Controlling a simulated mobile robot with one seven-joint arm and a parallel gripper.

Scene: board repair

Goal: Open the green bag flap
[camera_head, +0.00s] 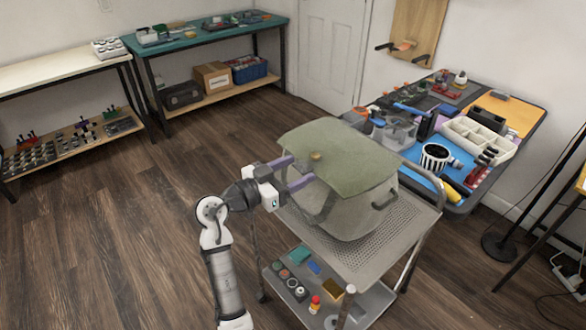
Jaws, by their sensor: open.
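The green bag flap (350,158) lies over the top of a grey bag (356,214). A small brass-coloured piece (316,156) sits on the flap near its left part. The bag stands on a metal cart (372,262). My gripper (297,172) is at the flap's left edge, with its two purple fingers apart. One finger reaches toward the brass piece and the other lies lower, beside the flap's edge. I cannot tell whether the fingers touch the flap. The bag's inside is hidden under the flap.
The cart's lower shelf (374,301) holds several small items. A cluttered workbench (462,204) stands close behind the cart at right. A teal-topped table (190,43) and a cream-topped table (62,72) stand at the back left. The wooden floor at left is clear.

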